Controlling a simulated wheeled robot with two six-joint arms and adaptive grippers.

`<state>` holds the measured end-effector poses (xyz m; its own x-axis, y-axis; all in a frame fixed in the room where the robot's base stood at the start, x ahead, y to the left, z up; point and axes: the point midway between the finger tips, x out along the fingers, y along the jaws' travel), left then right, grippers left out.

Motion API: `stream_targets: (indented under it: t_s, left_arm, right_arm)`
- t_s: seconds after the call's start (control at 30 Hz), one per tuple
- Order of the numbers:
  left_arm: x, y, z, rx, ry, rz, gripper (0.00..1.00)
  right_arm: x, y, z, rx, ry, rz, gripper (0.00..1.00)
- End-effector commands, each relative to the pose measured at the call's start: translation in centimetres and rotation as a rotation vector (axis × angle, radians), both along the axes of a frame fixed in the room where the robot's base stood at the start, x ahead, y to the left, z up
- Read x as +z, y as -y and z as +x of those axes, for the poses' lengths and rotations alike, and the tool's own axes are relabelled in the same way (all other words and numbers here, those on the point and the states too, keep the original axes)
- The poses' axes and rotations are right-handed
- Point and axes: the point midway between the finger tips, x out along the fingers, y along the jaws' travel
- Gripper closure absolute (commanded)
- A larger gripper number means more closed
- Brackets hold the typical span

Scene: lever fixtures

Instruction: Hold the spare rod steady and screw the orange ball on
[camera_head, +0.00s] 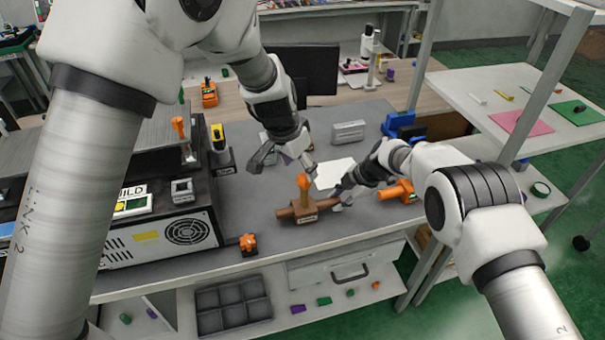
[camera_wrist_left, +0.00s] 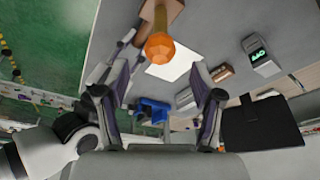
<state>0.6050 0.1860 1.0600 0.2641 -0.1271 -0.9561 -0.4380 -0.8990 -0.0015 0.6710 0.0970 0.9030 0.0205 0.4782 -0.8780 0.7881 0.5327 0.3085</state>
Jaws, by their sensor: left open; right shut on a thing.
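The orange ball (camera_head: 303,181) sits at the top of the short upright yellowish rod (camera_head: 303,202), which stands on a brown bar (camera_head: 283,213) with a labelled block on the grey table. In the left wrist view the ball (camera_wrist_left: 160,47) is seen nearly end-on, with the rod behind it. My left gripper (camera_head: 285,160) is open and empty, above and behind the ball; in its wrist view the ball shows just beyond the gap between the fingertips (camera_wrist_left: 160,72). My right gripper (camera_head: 340,192) is shut at the right end of the brown bar; its exact contact is partly hidden.
An orange-handled piece (camera_head: 394,192) lies right of the bar. A white sheet (camera_head: 334,173) and a grey box (camera_head: 348,132) lie behind. A black machine (camera_head: 170,225) stands left. Bare table lies between.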

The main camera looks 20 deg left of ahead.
Motion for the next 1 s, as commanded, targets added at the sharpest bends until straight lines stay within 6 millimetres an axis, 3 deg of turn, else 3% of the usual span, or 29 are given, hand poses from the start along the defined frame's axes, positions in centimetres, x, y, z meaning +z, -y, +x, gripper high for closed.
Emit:
stream_targets:
  t_s: [0.1,0.3,1.0]
  left_arm:
    - [3.1,-0.4,-0.7,0.002,0.005,-0.001,0.33]
    - [6.4,-0.9,-1.8,0.0,0.002,0.0,0.33]
    - [6.9,-0.9,-1.9,0.001,0.0,0.0,0.32]
  right_arm:
    - [-0.1,0.0,-0.1,0.001,-0.001,-0.001,1.0]
    - [-0.1,0.0,0.0,0.001,-0.001,-0.001,1.0]
    - [0.0,0.0,0.0,0.0,0.0,0.0,1.0]
